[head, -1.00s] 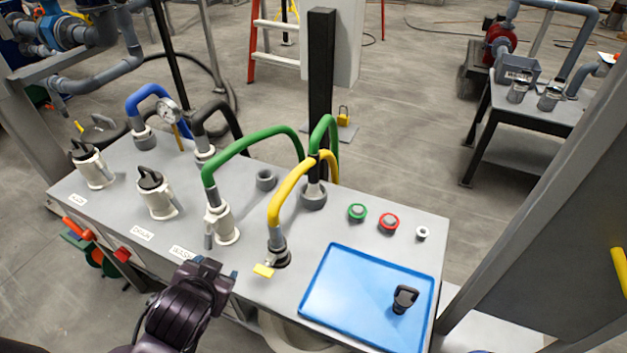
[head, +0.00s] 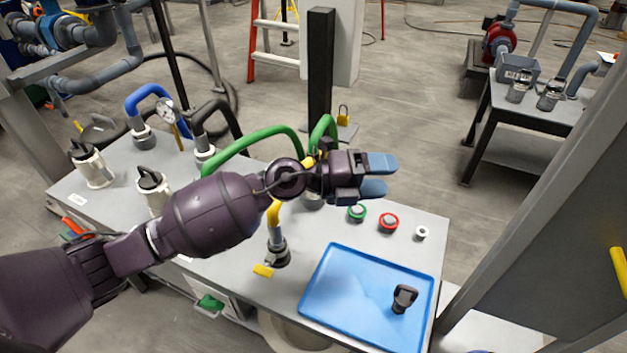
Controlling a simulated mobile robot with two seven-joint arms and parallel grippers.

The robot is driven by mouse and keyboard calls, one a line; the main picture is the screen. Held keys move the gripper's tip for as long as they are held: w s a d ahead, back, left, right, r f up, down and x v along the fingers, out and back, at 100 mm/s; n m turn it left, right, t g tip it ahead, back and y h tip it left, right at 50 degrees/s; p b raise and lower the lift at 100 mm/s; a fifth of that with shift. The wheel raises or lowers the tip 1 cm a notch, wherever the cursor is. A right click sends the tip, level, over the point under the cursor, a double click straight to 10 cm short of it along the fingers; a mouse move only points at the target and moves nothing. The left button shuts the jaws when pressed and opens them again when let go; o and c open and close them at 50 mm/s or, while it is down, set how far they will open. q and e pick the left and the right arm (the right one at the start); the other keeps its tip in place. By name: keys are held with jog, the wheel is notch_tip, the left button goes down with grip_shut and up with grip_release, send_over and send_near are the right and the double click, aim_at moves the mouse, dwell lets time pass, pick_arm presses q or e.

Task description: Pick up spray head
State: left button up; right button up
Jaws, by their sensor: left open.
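No piece is marked as the spray head. A small black fitting (head: 404,297) with a loop-like top stands in the right part of the blue tray (head: 325,275); I cannot tell whether it is the spray head. My left gripper (head: 379,176) is open and empty, its blue fingertips pointing right. In the picture it lies above the tray, near the green and red buttons, apart from the black fitting. My left arm hides parts of the yellow and green hoses and the bench's front left. My right gripper is not in view.
A black post (head: 320,70) rises behind. Most of the tray is bare.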

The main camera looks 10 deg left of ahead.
pick_arm(q)
jog(key=w+a+f+m+g+y, duration=0.2)
jog(key=w+f+m+g+y, duration=0.1)
jog(key=m+y, duration=0.15)
jog(key=t+y, duration=0.2)
jog(key=y, duration=1)
send_near(311, 145)
jog(key=f, duration=0.2)
jog(key=shift+n+h, duration=0.25)
jog(key=shift+n, duration=0.1)
jog(key=x, duration=0.2)
jog(key=b+x, duration=0.1)
jog(key=x, duration=0.2)
jog(key=shift+w+f, duration=0.1)
jog(key=shift+w, duration=0.45)
jog(key=b+x, duration=0.1)
jog(key=x, duration=0.3)
jog(key=shift+s+a+f, duration=0.1)
jog(key=shift+s+f, duration=0.05)
jog(key=shift+f, duration=0.3)
jog(key=shift+w+f, duration=0.1)
jog(key=shift+w, duration=0.15)
jog(key=c, duration=0.8)
grip_shut()
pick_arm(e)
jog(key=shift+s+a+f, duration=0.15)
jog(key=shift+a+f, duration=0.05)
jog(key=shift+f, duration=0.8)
